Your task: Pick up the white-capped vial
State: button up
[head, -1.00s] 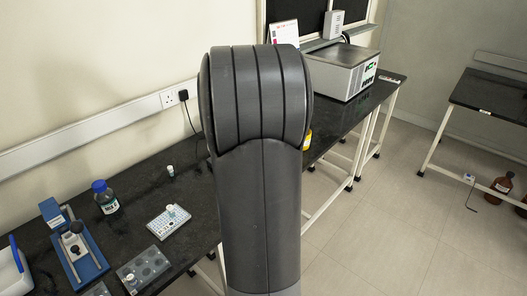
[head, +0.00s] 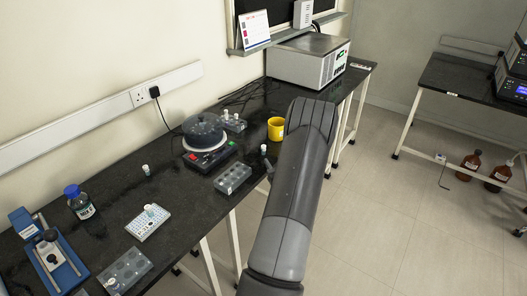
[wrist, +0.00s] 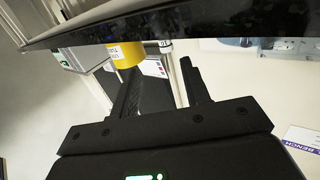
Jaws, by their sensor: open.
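Several small vials with pale caps show in the head view. One vial (head: 146,170) stands alone on the dark bench, another vial (head: 150,210) is on the white well plate (head: 148,223), and another vial (head: 263,149) stands by the bench's front edge, close to my arm. I cannot tell which one the task means. In the wrist view a small pale object (wrist: 165,44), perhaps a vial, shows beyond my fingers, beside the yellow beaker (wrist: 126,54).
The bench holds a round dark-lidded device (head: 203,135), a grey block with wells (head: 233,178), the yellow beaker (head: 276,129), a blue-capped bottle (head: 79,203) and a blue stand (head: 48,257). A large grey-white machine (head: 308,61) stands at the far end. Open floor lies right.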

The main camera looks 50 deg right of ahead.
aim_at(264, 150)
jog(key=x, duration=0.5)
jog(key=shift+w, duration=0.2)
jog(key=shift+w+a+x, duration=0.1)
jog(key=shift+a+x, duration=0.05)
jog(key=shift+x, duration=1.15)
jog(key=shift+w+a+x, duration=0.15)
jog(key=shift+x, duration=1.15)
jog(key=shift+r, duration=0.15)
jog(key=shift+c, duration=0.5)
grip_shut()
